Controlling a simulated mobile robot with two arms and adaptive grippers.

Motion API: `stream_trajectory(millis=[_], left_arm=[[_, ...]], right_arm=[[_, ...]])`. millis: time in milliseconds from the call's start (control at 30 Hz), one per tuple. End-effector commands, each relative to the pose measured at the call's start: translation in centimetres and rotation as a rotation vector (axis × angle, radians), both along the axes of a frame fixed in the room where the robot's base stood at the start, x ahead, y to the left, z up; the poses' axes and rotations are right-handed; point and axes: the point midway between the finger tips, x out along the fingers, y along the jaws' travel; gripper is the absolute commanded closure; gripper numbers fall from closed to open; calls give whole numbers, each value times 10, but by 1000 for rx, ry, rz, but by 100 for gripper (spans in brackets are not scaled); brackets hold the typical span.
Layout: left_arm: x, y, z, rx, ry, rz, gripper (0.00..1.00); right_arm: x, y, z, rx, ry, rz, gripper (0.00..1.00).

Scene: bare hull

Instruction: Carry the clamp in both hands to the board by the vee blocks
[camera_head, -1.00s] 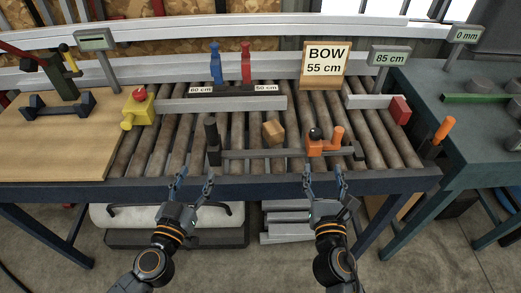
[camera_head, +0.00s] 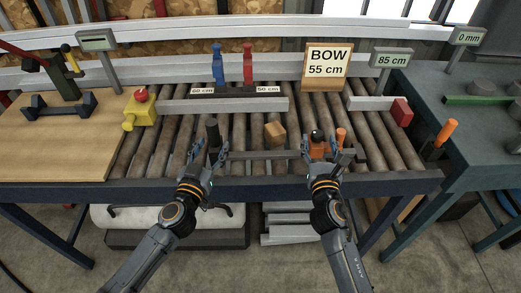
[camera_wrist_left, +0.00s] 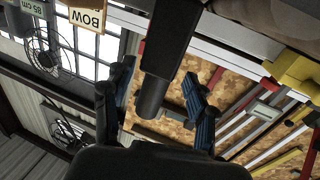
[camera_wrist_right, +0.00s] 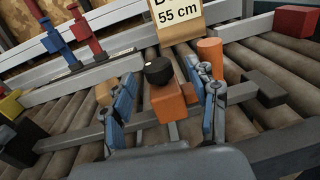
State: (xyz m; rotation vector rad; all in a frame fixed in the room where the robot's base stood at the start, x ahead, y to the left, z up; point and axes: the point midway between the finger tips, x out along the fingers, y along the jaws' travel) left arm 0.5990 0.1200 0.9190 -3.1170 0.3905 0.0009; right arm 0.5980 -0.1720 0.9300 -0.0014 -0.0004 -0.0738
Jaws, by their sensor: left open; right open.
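The clamp lies across the rollers near the front edge, with a grey bar (camera_head: 262,155), a black upright end (camera_head: 212,133) at left and an orange head (camera_head: 317,149) with a black knob at right. My left gripper (camera_head: 207,158) is open at the black end, which shows between its fingers in the left wrist view (camera_wrist_left: 165,60). My right gripper (camera_head: 325,158) is open at the orange head, which stands between its fingers in the right wrist view (camera_wrist_right: 172,101). A wooden board (camera_head: 50,150) is at left, bearing dark blue notched blocks (camera_head: 58,106), apparently the vee blocks.
A wooden block (camera_head: 275,133) sits just behind the bar. A yellow fixture with a red knob (camera_head: 140,105), a grey rail (camera_head: 220,104) and a red block (camera_head: 402,113) lie farther back. A "BOW 55 cm" sign (camera_head: 326,62) stands behind. The board's front part is clear.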

Motion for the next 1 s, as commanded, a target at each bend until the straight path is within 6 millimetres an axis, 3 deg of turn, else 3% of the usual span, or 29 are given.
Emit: stream_trajectory(millis=[200,600,900,1000], left_arm=[[23,-6,0,0,0,0,43],[28,-7,0,0,0,0,43],[28,-7,0,0,0,-1,100],[28,-8,0,0,0,-3,100]], right_arm=[[24,-2,0,2,0,-1,41],[29,-2,0,2,0,0,41],[29,-2,0,1,0,-1,100],[29,-3,0,1,1,-1,100]])
